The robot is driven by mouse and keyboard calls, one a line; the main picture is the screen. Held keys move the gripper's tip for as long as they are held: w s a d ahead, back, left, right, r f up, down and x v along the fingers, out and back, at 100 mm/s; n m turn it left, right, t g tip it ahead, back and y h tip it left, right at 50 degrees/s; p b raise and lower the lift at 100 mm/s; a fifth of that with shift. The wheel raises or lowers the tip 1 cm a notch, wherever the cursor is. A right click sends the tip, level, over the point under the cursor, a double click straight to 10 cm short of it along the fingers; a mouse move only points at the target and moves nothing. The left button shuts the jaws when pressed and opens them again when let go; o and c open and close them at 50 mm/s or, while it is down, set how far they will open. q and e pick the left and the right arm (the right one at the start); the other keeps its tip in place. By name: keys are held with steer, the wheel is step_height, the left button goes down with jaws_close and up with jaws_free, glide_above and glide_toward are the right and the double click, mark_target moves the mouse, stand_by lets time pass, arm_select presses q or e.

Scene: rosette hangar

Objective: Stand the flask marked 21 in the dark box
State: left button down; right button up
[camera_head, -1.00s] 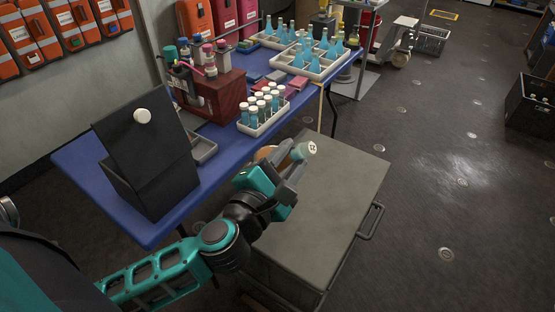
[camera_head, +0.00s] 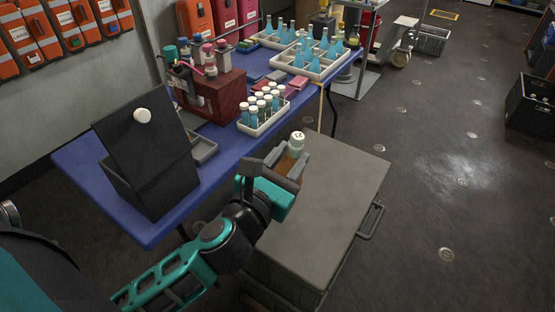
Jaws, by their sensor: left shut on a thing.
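A flask with a white cap (camera_head: 297,138) and an amber body (camera_head: 288,166) is held by my left gripper (camera_head: 287,165), which is shut on it. It is nearly upright, above the grey cart top. The dark digits on the cap look like 21, turned round. The dark box (camera_head: 156,198) stands on the blue table at the left, to the left of my gripper and apart from it. Its dark lid (camera_head: 145,125) with a white knob is raised, and the inside is mostly hidden. My right gripper is not in view.
The blue table (camera_head: 80,165) carries a white rack (camera_head: 262,128) of capped bottles, a grey tray (camera_head: 203,148), a red-brown case (camera_head: 222,98) and trays of blue flasks at the back. The grey cart (camera_head: 325,210) has a clear top. A dark crate (camera_head: 525,110) stands on the floor at right.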

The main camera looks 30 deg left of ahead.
arm_select(q)
steer(key=shift+n, duration=1)
steer(key=shift+r, duration=0.15)
